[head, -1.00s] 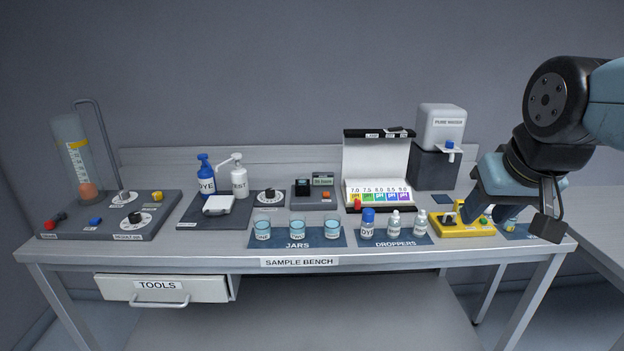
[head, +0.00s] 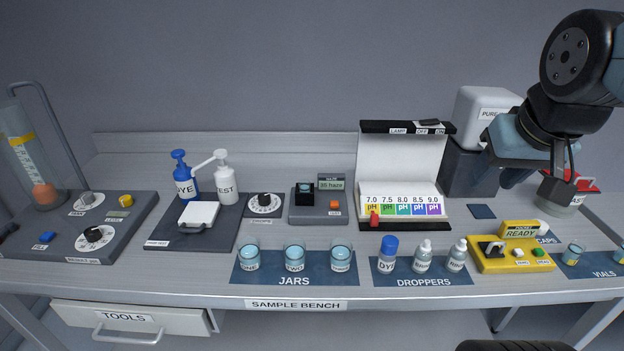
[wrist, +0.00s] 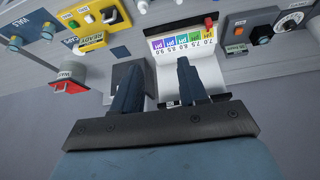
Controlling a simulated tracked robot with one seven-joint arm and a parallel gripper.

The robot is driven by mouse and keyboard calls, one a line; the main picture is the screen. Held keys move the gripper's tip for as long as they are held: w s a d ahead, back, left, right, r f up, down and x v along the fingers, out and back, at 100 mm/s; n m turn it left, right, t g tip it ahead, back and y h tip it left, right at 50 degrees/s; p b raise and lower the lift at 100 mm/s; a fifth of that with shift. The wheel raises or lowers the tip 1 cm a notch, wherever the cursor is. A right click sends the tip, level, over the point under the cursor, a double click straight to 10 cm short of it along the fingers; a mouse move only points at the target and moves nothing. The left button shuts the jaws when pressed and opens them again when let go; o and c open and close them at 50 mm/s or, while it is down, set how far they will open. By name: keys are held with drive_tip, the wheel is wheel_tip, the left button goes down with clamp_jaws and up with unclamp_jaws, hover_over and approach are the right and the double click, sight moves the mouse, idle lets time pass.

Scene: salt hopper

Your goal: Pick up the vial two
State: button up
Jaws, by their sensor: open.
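Two small clear vials with pale blue contents stand on the dark blue VIALS mat (head: 606,271) at the right end of the bench. The nearer-in vial (head: 573,254) is whole in the head view; the other vial (head: 620,253) is cut by the right edge. I cannot read which is vial two. The wrist view shows the mat upside down at the upper left, with a vial (wrist: 15,43) near the edge. My gripper (head: 535,185) is open and empty, above the back right of the bench, up and behind the vials. In the wrist view its fingers (wrist: 157,66) are apart with nothing between.
A yellow READY device (head: 492,262) stands just left of the vials, with the dropper bottles (head: 422,256) and jars (head: 295,257) farther left. The white water dispenser (head: 480,108) and the lit pH stand (head: 405,165) are at the back, near my gripper. A red-topped container (head: 580,186) is behind the vials.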

drive_tip(key=shift+w+a, duration=0.1)
drive_tip(key=shift+a, duration=0.1)
drive_tip(key=o, duration=0.3)
drive_tip(key=shift+w+a+r, duration=0.1)
drive_tip(key=shift+w+a, duration=0.1)
drive_tip(key=shift+o, duration=0.3)
drive_tip(key=w+a+n+y, duration=0.2)
drive_tip(key=w+a+n, duration=0.2)
drive_tip(key=w+a, duration=0.6)
drive_tip(key=shift+w+a+g, duration=0.2)
drive_tip(key=shift+w+g, duration=0.2)
drive_tip(key=shift+w, duration=0.1)
drive_tip(key=n+g+y, duration=0.1)
drive_tip(key=n, duration=0.3)
hover_over(305, 182)
drive_tip(key=s+d, duration=0.2)
wheel_tip(305, 182, down, 12)
drive_tip(key=shift+f, duration=0.2)
drive_tip(key=shift+s+x, duration=0.1)
drive_tip(key=shift+x, duration=1.2)
drive_tip(key=shift+s+x, duration=0.15)
drive_tip(key=shift+x, duration=1.15)
